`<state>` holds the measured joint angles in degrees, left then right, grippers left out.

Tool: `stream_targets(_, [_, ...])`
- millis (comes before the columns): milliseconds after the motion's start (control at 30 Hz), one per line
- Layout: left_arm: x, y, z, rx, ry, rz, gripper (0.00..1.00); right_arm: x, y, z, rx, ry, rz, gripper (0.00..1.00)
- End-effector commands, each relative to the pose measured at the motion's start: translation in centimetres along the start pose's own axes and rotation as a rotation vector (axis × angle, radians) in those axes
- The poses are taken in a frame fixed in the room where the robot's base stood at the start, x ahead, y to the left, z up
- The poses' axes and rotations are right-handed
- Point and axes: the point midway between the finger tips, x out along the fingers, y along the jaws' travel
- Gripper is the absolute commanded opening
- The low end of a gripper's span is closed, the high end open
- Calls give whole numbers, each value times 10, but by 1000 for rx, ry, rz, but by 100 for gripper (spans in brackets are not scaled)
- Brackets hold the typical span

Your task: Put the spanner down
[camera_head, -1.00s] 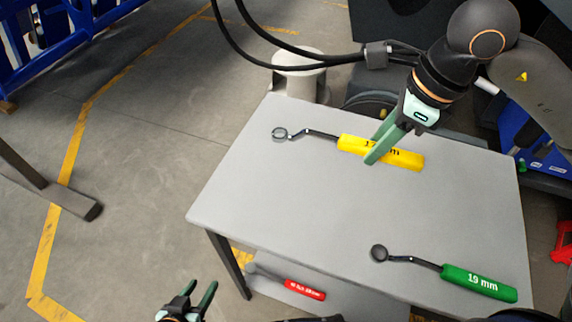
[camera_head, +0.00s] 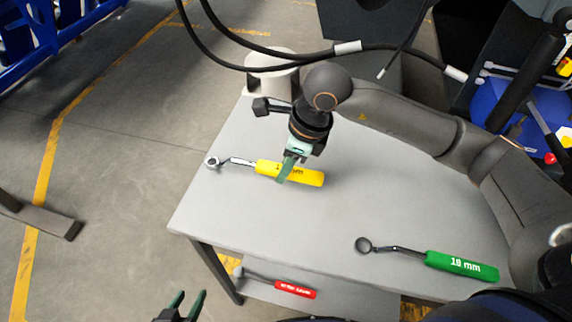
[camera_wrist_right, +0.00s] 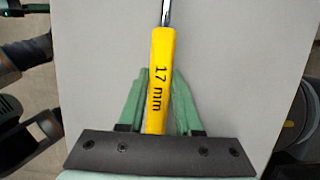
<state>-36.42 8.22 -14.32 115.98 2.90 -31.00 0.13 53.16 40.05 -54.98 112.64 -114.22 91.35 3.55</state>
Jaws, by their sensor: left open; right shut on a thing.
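The spanner with the yellow handle (camera_head: 312,178) is marked 17 mm in the right wrist view (camera_wrist_right: 160,60). It lies level over the grey table (camera_head: 225,215), its ring end near the left edge. I cannot tell whether it touches the tabletop. My right gripper (camera_head: 284,178) is shut on the yellow handle, with a green finger on each side in the right wrist view (camera_wrist_right: 160,88). My left gripper (camera_head: 186,303) is open and empty, low in front of the table at the left.
A spanner with a green handle (camera_head: 462,265), marked 19 mm, lies at the table's front right. A red-handled spanner (camera_head: 296,289) lies on the lower shelf. The tabletop between the yellow and green spanners is clear. Black cables (camera_head: 300,58) hang behind the table.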

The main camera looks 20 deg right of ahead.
Motion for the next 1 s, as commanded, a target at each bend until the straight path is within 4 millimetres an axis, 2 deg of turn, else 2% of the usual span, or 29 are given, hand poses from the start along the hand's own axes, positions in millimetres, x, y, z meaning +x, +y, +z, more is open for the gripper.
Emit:
stream_targets(367, [2, 0, 2, 0, 5, 0, 50, 6, -1, -2, -1, -3, -2, 0])
stream_targets(400, [1, 0, 0, 0, 5, 0, 50, 5, 0, -2, 0, -1, -2, 36])
stream_targets(633, [0, 0, 0, 0, 4, -1, 50, 5, 0, -2, 0, -1, -2, 62])
stream_targets(1000, [-3, 0, -3, 0, 3, -1, 50, -2, -1, 0, 0, -2, -2, 63])
